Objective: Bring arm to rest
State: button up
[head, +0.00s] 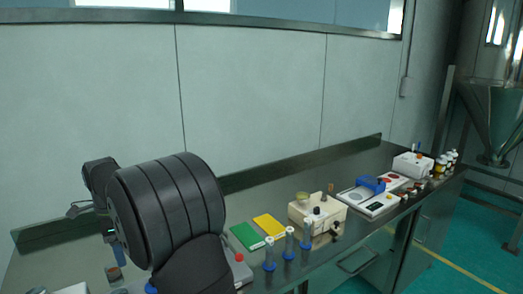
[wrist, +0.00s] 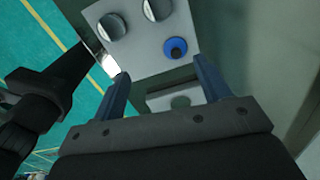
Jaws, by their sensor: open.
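My gripper (wrist: 160,66) is open in the wrist view, its two blue-grey fingers spread apart with nothing held between them. Beyond the fingertips is a light grey panel (wrist: 147,55) with two round metal knobs (wrist: 112,27) and a blue round part with a dark centre (wrist: 175,48). I cannot tell whether the fingers touch the panel. In the head view my dark arm fills the lower left and mostly hides the gripper and what lies under it.
The dark bench (head: 270,197) carries green (head: 246,237) and yellow (head: 268,225) pads, blue-based cylinders (head: 289,243), a cream device (head: 318,217), and a white device with a blue top (head: 371,185). Several small bottles (head: 446,162) stand at the far right. A wall runs behind.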

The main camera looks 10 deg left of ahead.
jog(key=w+d+f+m, duration=0.1)
jog(key=d+f+m, duration=0.2)
jog(key=d, duration=0.8)
jog(key=w+d+f+m, duration=0.1)
jog(key=d+f+m, duration=0.2)
jog(key=d, duration=0.7)
jog(key=s+a+f, duration=0.2)
jog(key=a+f, duration=0.1)
jog(key=a, duration=0.2)
jog(key=shift+s+a+f, duration=0.15)
jog(key=shift+s+f, duration=0.05)
jog(key=shift+s, duration=0.05)
